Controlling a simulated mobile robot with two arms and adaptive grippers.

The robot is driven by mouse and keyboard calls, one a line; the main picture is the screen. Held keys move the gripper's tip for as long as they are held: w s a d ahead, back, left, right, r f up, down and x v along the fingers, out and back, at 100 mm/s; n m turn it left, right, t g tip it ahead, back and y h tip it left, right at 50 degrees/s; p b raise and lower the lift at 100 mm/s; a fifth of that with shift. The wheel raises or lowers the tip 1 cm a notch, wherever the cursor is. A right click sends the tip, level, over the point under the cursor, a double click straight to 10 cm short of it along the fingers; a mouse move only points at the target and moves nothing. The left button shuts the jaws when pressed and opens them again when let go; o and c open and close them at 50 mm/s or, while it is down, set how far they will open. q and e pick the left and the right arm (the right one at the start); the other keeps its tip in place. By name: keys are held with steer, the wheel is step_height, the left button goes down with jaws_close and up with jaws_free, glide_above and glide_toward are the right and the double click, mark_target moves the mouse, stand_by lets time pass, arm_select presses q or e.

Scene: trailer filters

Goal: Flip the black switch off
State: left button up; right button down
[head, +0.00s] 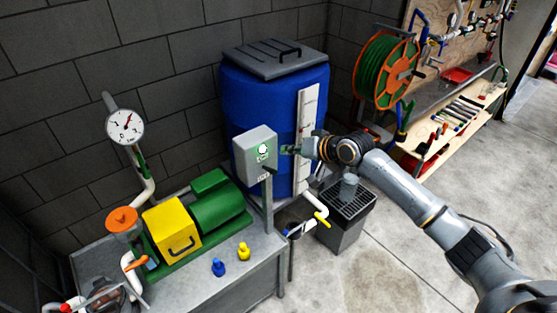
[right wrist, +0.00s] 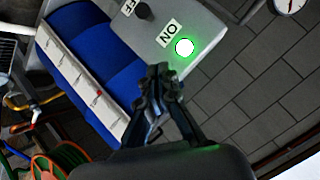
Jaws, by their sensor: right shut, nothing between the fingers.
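A grey switch box (head: 248,152) stands on a post in front of the blue barrel. Its green light (head: 262,149) is lit, and it also glows in the right wrist view (right wrist: 184,47) beside the ON label (right wrist: 168,33). The black switch (right wrist: 143,10) is a small dark knob between the ON label and a partly cut-off label. My right gripper (head: 287,149) is shut and empty, just right of the box. In the right wrist view its fingertips (right wrist: 159,73) show near the box edge; I cannot tell whether they touch it. My left gripper is out of view.
The blue barrel (head: 245,106) stands behind the box. A green pump with a yellow cover (head: 172,228) sits on the metal table at the left, near a pressure gauge (head: 125,126). Floor is clear at the lower right.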

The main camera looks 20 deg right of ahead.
mark_target(269, 170)
steer(key=x, duration=0.3)
steer(key=shift+w+a+p, duration=0.15)
steer(key=shift+w+p, duration=0.05)
steer(key=shift+p, duration=0.15)
steer(key=f, duration=0.1)
steer(key=s+a+f+p, duration=0.1)
steer(key=s+f, duration=0.1)
steer(key=shift+a+f+p, duration=0.2)
steer(key=shift+a+p, duration=0.05)
steer(key=shift+p, duration=0.15)
